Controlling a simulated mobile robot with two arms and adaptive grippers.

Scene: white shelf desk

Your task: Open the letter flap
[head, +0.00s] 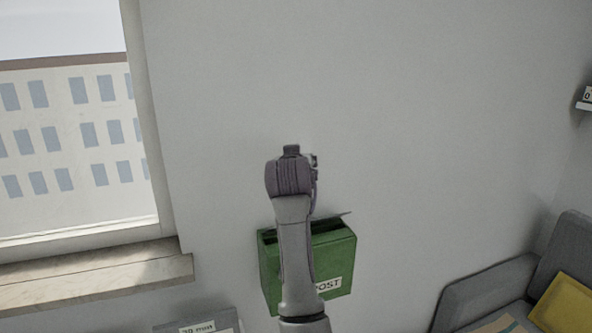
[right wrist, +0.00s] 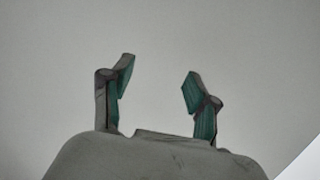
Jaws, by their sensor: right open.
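A green post box (head: 338,257) with a white label ending in "POST" is at the wall, below the middle of the head view. A dark gap shows along its top left. A thin flap edge (head: 337,216) sticks up above its top right, so the flap looks raised; most of it is hidden behind my arm. My right arm crosses in front of the box, its wrist above the box. My right gripper (right wrist: 160,88) is open and empty in the right wrist view, with only plain wall behind it. My left gripper is not in view.
A window (head: 75,130) with a wooden sill (head: 95,275) is on the left. A grey box with printed text (head: 200,327) is at the bottom. Grey seating (head: 480,290) with a yellow cushion (head: 566,303) is at the lower right. The wall above the post box is clear.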

